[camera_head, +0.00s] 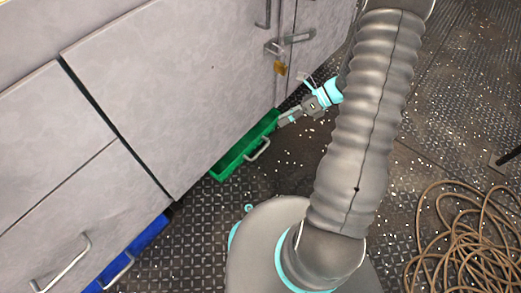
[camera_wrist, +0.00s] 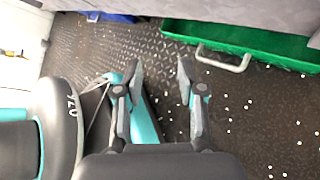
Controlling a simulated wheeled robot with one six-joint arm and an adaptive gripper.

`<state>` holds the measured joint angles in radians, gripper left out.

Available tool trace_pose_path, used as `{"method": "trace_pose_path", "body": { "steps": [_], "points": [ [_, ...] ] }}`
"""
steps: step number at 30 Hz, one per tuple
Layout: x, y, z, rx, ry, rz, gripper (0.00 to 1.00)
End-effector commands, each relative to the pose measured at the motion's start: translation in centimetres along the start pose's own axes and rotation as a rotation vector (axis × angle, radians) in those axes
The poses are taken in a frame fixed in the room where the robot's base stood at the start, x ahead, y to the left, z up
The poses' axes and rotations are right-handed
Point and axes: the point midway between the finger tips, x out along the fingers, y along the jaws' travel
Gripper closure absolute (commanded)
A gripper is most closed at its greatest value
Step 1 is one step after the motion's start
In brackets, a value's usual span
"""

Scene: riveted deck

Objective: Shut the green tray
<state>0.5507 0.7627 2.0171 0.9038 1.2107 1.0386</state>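The green tray (camera_head: 243,150) sticks out low from under the grey cabinet, close to the deck. It has a light grey handle (camera_head: 259,149) on its front. In the wrist view the tray (camera_wrist: 262,42) lies at the upper right, its handle (camera_wrist: 223,62) facing my gripper. My gripper (camera_wrist: 158,67) is open, with a wide empty gap between its fingers. It is apart from the tray, to the left of the handle in that view. In the head view my gripper (camera_head: 283,120) is near the tray's far end; whether it touches there I cannot tell.
A blue tray (camera_head: 135,252) with a handle also sticks out under the cabinet (camera_head: 165,85) at the lower left. A yellow padlock (camera_head: 281,69) hangs from a cabinet latch. A coiled brown hose (camera_head: 465,240) lies at the right. The deck before the green tray is mostly clear, with small pale specks.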

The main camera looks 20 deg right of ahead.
Motion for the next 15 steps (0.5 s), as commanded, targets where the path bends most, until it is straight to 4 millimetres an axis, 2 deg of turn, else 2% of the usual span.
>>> {"method": "trace_pose_path", "body": {
  "steps": [1, 6, 15],
  "points": [
    [0.5, -1.3, -1.4, 0.089, -0.046, 0.009, 0.61],
    [2.2, -4.9, -5.4, 0.374, -0.198, 0.038, 0.61],
    [5.9, -9.8, -13.3, 0.844, -0.461, 0.114, 0.61]
  ]
}}
